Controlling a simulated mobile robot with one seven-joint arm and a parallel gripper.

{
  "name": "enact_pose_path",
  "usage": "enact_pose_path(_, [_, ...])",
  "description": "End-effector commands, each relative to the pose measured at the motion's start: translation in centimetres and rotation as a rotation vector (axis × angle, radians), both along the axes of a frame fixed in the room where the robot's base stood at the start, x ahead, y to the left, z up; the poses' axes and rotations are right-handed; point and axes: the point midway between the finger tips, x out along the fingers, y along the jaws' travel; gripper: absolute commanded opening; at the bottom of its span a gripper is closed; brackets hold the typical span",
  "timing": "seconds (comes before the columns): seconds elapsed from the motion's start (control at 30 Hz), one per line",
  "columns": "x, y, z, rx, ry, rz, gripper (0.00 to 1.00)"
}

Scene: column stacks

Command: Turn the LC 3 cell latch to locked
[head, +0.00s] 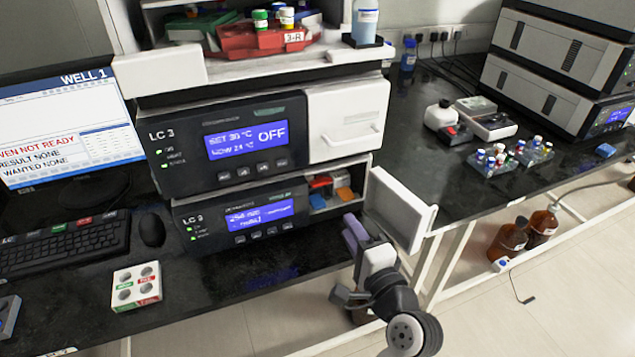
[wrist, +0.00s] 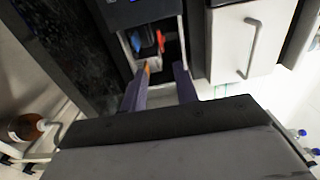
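The lower LC 3 unit (head: 240,222) has a small lit screen, too small to read surely. Its compartment at the right is uncovered, with red, blue and orange blocks inside; the compartment also shows in the wrist view (wrist: 156,42). Its white door (head: 400,208) appears swung out to the right. I cannot pick out the cell latch. My gripper (head: 355,234) is in front of the compartment, left of the open door. In the wrist view its two purple fingers (wrist: 162,82) are apart, pointing at the compartment, with nothing clearly held between them.
The upper LC 3 unit (head: 230,145) reads OFF; its white door (head: 347,118) with a handle is closed. A white four-hole block (head: 136,287), mouse (head: 152,230) and keyboard (head: 64,248) are at left. Vial racks (head: 492,160) stand on the right bench. Brown bottles (head: 508,238) are below.

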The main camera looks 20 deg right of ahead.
Motion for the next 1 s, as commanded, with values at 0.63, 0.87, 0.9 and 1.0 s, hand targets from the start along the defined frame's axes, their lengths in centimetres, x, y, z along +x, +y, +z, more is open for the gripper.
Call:
enact_pose_path(0.63, [11.9,0.5,0.2,-0.003,-0.002,0.003,0.30])
enact_pose_path(0.87, [13.2,0.6,0.1,-0.004,-0.001,0.002,0.30])
enact_pose_path(0.9, [13.3,0.6,0.1,-0.005,-0.001,0.001,0.30])
enact_pose_path(1.0, [13.3,0.6,0.0,-0.004,-0.001,0.001,0.30])
